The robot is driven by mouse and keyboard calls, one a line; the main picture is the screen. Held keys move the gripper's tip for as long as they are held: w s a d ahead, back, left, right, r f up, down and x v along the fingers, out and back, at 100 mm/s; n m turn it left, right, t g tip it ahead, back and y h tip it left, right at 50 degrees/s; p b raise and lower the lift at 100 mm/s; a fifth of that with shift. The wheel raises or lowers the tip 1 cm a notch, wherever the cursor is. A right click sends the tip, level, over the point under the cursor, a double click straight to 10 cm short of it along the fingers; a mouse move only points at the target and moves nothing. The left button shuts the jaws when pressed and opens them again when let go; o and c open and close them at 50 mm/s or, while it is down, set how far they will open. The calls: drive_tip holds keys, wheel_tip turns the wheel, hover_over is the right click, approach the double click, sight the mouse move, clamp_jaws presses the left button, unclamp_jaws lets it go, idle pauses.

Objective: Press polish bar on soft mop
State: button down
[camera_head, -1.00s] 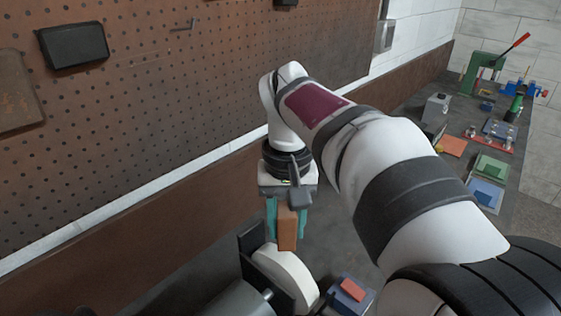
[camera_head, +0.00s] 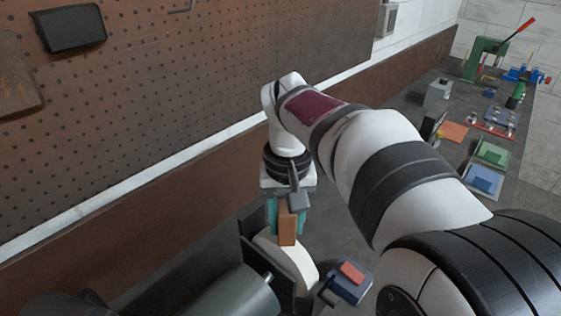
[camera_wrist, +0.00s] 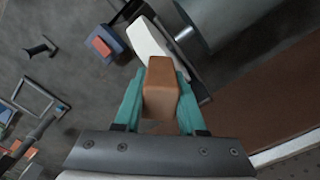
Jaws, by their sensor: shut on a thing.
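My gripper (camera_head: 287,221) is shut on a brown polish bar (camera_head: 288,226), with a teal finger on each side of it. The bar also shows between the fingers in the wrist view (camera_wrist: 161,88). A white round soft mop (camera_head: 292,262) stands on edge on a grey machine body (camera_head: 243,291). The lower end of the bar is at the top of the mop in the head view. In the wrist view the mop (camera_wrist: 147,42) lies just beyond the bar's end. I cannot tell whether they are pressed together.
A blue block with a red piece (camera_head: 350,281) stands right of the mop. A dark plate (camera_head: 251,233) is close behind the mop. A brown pegboard wall (camera_head: 180,110) rises at left. A green press (camera_head: 484,60) and coloured trays (camera_head: 487,165) stand far right.

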drive_tip(key=shift+f, duration=0.55)
idle(1.0)
wheel_tip(320, 180, up, 8)
drive_tip(key=shift+r, duration=0.1)
idle(0.4)
drive_tip(key=shift+d, duration=0.1)
idle(0.4)
